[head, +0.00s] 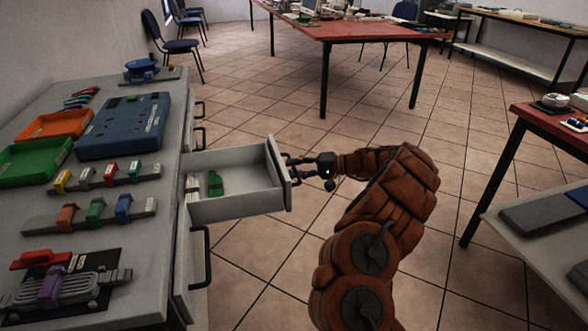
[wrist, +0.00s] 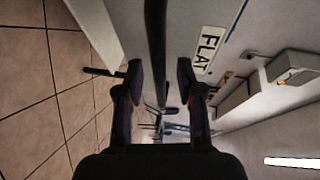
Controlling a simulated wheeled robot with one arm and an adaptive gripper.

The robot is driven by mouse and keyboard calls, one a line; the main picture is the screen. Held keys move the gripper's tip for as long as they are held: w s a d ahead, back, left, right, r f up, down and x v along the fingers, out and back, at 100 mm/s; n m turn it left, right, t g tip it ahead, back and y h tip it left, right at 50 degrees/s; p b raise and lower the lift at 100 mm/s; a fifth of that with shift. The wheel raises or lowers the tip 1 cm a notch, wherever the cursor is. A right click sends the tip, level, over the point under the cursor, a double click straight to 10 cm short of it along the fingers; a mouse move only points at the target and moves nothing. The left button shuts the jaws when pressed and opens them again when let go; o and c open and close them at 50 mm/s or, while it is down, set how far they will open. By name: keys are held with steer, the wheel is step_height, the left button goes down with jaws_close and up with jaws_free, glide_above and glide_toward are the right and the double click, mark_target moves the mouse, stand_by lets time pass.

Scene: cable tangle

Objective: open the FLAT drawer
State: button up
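The FLAT drawer (head: 240,203) is pulled out of the grey cabinet in the head view. Green and pale grey pieces lie inside it near the cabinet. The drawer front in the wrist view carries a white FLAT label (wrist: 208,50). Its dark bar handle (wrist: 156,45) runs between my fingers. My gripper (head: 308,168) is at the drawer front in the head view. In the wrist view my gripper (wrist: 160,82) has its fingers apart, one on each side of the handle, with gaps showing.
The cabinet top (head: 170,215) holds an orange tray (head: 55,124), a green tray (head: 35,161), a blue box (head: 125,126) and racks of coloured pieces. Other closed drawers have dark handles (head: 203,255). A red table (head: 345,30) stands behind. Tiled floor is clear around my arm.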

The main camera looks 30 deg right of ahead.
steer(key=v, duration=1.1)
steer(key=shift+s+d, duration=0.2)
steer(key=shift+s, duration=0.05)
steer(key=shift+r, duration=0.1)
